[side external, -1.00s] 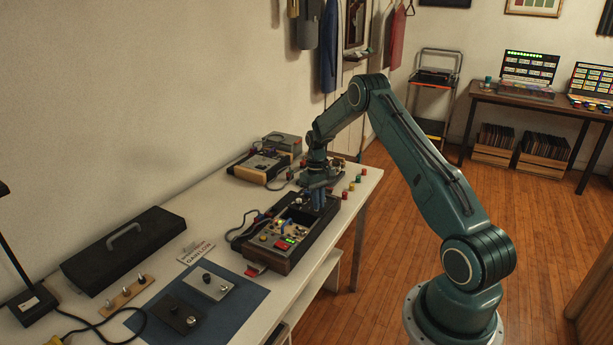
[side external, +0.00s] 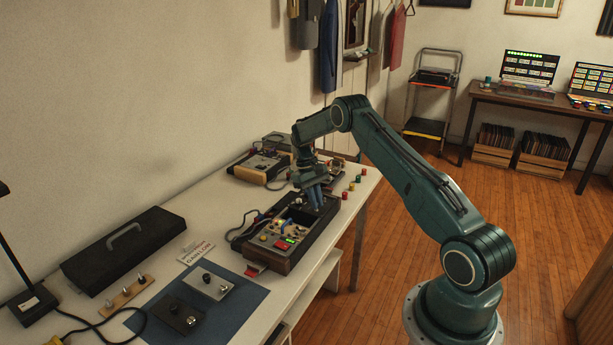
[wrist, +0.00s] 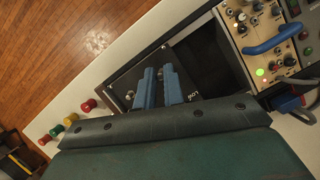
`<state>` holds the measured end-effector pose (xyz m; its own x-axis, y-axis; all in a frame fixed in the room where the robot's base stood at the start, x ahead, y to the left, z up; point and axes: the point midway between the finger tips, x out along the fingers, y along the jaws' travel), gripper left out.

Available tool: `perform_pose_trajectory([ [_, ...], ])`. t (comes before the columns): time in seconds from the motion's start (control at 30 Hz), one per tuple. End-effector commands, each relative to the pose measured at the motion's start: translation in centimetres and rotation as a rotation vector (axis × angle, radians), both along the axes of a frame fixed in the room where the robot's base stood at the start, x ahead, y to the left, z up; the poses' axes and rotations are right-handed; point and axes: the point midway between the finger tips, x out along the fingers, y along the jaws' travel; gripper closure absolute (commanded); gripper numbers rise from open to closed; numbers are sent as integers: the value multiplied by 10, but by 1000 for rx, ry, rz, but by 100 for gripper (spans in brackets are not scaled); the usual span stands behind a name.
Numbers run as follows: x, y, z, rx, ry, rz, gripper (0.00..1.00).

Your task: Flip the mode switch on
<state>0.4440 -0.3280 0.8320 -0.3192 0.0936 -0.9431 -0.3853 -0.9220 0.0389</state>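The synth case (side external: 296,250) stands on the white table, with knobs, coloured buttons and lit green and red parts on its near panels. My gripper (side external: 314,206) is over the far part of this case, pointing down. In the wrist view, my gripper's two blue fingers (wrist: 159,70) are a narrow gap apart, over a dark panel (wrist: 185,55) with white lettering. Whether the fingertips touch the panel is unclear.
An empty dark bay (wrist: 222,72) lies right of the fingers. Several coloured knobs (wrist: 72,120) lie along the table edge. Another synth case (side external: 262,167) stands behind; a black case (side external: 125,250) and blue mat (side external: 225,310) lie nearer.

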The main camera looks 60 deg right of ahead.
Motion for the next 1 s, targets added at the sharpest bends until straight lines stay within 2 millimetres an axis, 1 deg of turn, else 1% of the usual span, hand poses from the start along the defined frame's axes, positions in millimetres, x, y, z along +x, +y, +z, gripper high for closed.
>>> perform_pose_trajectory([
  [0.03,-1,0,0,0,1,-1,80],
  [0.07,-1,0,0,0,1,-1,74],
  [0.1,-1,0,0,0,1,-1,70],
  [0.67,-2,-1,1,-1,-20,5,70],
  [1.0,-6,-1,1,-3,-115,5,70],
])
